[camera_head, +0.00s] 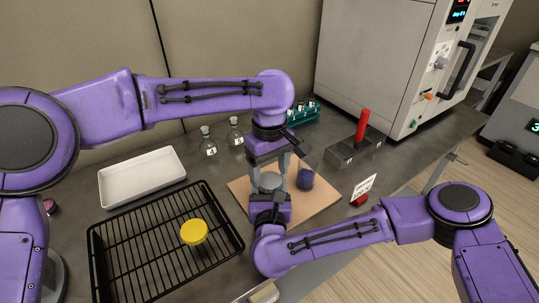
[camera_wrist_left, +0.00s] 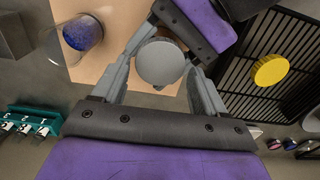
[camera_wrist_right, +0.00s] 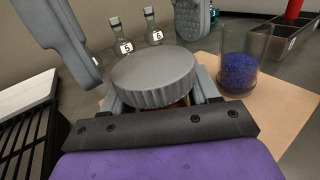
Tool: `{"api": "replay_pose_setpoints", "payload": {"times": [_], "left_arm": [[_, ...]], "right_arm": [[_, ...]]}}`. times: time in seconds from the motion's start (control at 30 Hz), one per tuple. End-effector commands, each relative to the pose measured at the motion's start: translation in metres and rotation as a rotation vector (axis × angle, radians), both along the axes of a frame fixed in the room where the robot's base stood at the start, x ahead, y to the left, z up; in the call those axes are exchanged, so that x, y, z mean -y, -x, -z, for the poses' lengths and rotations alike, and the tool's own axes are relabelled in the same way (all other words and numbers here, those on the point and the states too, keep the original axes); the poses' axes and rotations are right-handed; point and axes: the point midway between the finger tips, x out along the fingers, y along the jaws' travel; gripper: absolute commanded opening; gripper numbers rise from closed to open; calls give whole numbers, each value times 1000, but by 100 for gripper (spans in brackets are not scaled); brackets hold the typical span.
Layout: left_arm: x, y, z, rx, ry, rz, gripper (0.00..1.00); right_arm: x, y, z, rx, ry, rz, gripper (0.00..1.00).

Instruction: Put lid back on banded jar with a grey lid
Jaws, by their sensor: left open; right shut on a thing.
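The grey lid (camera_head: 268,181) is round with a ribbed edge and sits level on top of the banded jar. It also shows in the left wrist view (camera_wrist_left: 162,62) and the right wrist view (camera_wrist_right: 154,76). The jar is mostly hidden under the lid and behind my right gripper. My right gripper (camera_head: 268,191) is shut on the jar, its fingers below the lid. My left gripper (camera_wrist_left: 158,85) is open above, with its fingers on either side of the lid and apart from it.
A glass jar of blue grains (camera_head: 305,178) stands close by on the tan board (camera_head: 318,205). A yellow lid (camera_head: 194,232) lies on the black rack (camera_head: 125,262). A white tray (camera_head: 140,176), labelled flasks (camera_head: 208,142) and a red-handled holder (camera_head: 358,140) stand around.

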Motion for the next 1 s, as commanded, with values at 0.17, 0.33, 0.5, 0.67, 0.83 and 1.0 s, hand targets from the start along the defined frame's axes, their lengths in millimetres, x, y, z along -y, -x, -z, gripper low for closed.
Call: {"api": "replay_pose_setpoints", "payload": {"times": [0.17, 0.33, 0.5, 0.67, 0.83, 1.0], "left_arm": [[0, 0, 16, 0, 0, -1, 72], [0, 0, 19, 1, 0, 0, 72], [0, 0, 18, 1, 0, 0, 63], [0, 0, 18, 1, 0, 0, 26], [1, 1, 19, 0, -4, 90, 26], [0, 0, 18, 4, -5, 441, 26]], "right_arm": [[0, 0, 0, 1, 0, 0, 0], [0, 0, 0, 1, 0, 0, 0], [0, 0, 0, 1, 0, 0, 0], [0, 0, 0, 1, 0, 0, 0], [0, 0, 0, 1, 0, -1, 0], [0, 0, 0, 1, 0, -1, 0]]}}
